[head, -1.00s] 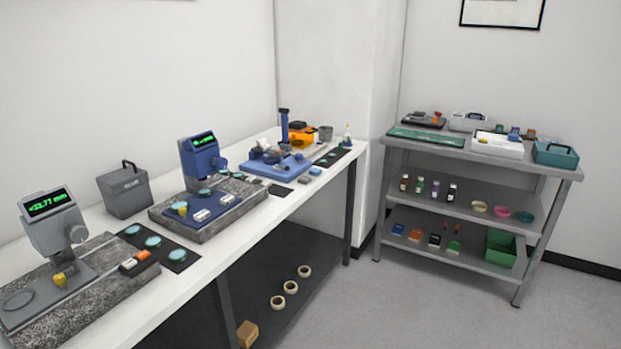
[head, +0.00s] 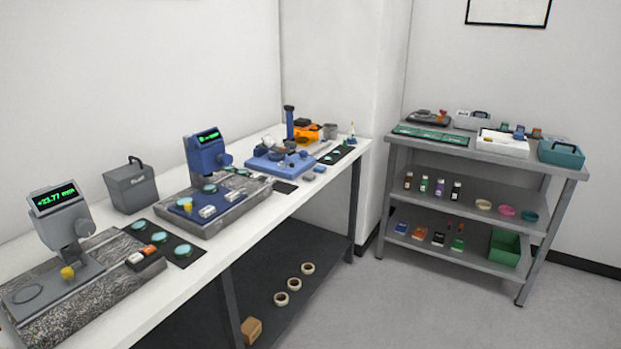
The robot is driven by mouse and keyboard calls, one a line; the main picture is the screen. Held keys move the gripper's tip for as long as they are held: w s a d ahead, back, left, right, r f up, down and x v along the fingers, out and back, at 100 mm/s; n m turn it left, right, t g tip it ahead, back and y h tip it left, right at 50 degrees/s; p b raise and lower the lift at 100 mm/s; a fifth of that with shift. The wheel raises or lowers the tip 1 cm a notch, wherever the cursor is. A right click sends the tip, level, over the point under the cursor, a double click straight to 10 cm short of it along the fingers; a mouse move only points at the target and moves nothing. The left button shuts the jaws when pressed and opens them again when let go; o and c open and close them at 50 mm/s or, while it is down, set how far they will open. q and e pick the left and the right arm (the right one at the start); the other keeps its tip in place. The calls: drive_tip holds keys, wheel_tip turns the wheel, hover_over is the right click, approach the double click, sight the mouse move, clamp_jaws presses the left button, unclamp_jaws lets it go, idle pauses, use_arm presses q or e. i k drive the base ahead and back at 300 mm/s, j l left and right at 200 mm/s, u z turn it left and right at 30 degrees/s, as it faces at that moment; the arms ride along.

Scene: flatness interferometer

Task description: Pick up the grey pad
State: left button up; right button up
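I cannot pick out the grey pad with certainty. Small blue-grey blocks (head: 308,176) lie on the white bench (head: 245,218), in front of the blue instrument (head: 280,163), but they are too small to identify. A dark flat mat (head: 284,187) lies just left of them. Neither of my grippers is in the head view.
Two gauge stands, one grey (head: 62,215) and one blue (head: 207,155), stand on stone plates along the bench. A grey shelf rack (head: 465,206) stands right, with clear floor (head: 400,310) in front.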

sight(308, 177)
drive_tip(key=i+l+u, duration=0.15)
drive_tip(key=u, duration=0.3)
drive_tip(key=i+l+u, duration=0.15)
drive_tip(key=u, duration=0.25)
